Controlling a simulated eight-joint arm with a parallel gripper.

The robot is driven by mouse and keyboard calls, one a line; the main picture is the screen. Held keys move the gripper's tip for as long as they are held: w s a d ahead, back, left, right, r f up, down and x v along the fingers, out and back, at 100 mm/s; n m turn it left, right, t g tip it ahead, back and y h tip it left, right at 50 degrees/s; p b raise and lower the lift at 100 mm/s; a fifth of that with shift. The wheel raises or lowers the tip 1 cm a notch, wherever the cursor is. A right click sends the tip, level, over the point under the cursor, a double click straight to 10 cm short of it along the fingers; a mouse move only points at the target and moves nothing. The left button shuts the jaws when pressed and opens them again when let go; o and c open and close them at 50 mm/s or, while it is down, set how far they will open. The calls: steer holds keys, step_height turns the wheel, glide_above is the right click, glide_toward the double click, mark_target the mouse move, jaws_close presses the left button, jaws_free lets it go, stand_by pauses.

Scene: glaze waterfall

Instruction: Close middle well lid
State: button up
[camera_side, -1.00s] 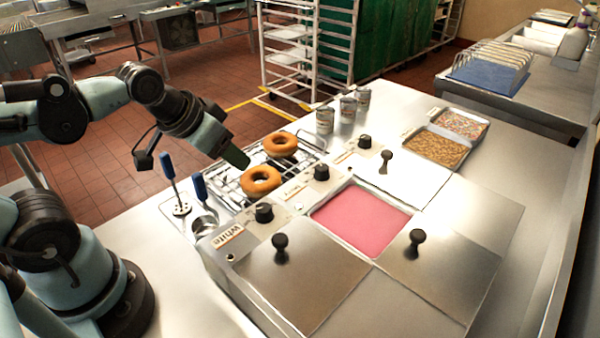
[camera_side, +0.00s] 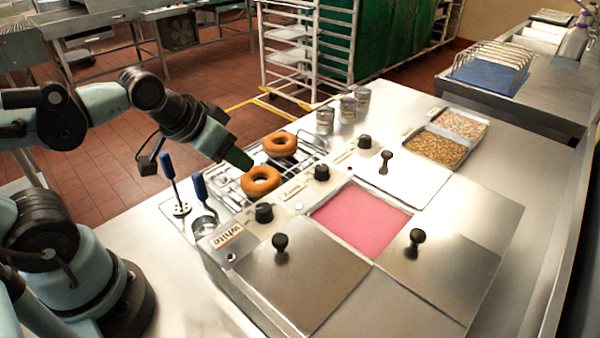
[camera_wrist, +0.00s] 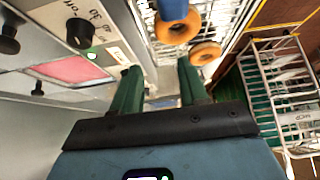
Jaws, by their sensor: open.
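The middle well (camera_side: 361,220) is uncovered and shows pink glaze; its pink surface also shows in the wrist view (camera_wrist: 72,70). A flat metal lid with a black knob (camera_side: 417,237) lies beside the well, on the side away from the dials. Closed lids cover the near well (camera_side: 305,275) and the far well (camera_side: 405,178), each with a black knob. My gripper (camera_side: 239,159) is above the wire rack, left of the well and apart from all the lids. In the wrist view its two green fingers (camera_wrist: 160,84) are spread with nothing between them.
Two donuts (camera_side: 261,181) (camera_side: 281,144) sit on the wire rack. Two blue-handled tools (camera_side: 169,168) (camera_side: 199,188) stand left of the dials (camera_side: 264,212). Cans (camera_side: 325,120) and topping trays (camera_side: 436,148) stand farther back. The space above the lids is clear.

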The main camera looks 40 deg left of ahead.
steer(key=shift+w+d+r, duration=0.15)
steer(key=shift+d+r, duration=0.05)
steer(key=shift+c, duration=1.2)
steer(key=w+d+r+m, duration=0.1)
steer(key=w+d+r, duration=0.1)
steer(key=w+d+r+m+g+h, duration=0.1)
steer(key=w+d+r, duration=0.1)
steer(key=shift+d+m, duration=0.3)
steer(key=shift+d, duration=0.05)
jaws_close()
step_height(320, 180, up, 3)
steer(key=m+g+h, duration=0.3)
steer(key=m+g, duration=0.1)
steer(key=m, duration=0.6)
glide_above(438, 249)
steer(key=a, duration=0.1)
steer(key=x, duration=0.6)
steer(key=s+x, duration=0.1)
steer(key=x, duration=0.2)
steer(key=shift+a+f, duration=0.2)
steer(key=shift+f, duration=0.05)
steer(key=shift+a+f, duration=0.15)
steer(key=shift+f, duration=0.2)
steer(key=shift+s+a+f, duration=0.15)
steer(key=shift+s+a, duration=0.25)
steer(key=shift+a, duration=0.35)
steer(key=shift+s+a+f, duration=0.15)
steer(key=shift+s+a, duration=0.25)
steer(key=shift+a, duration=0.4)
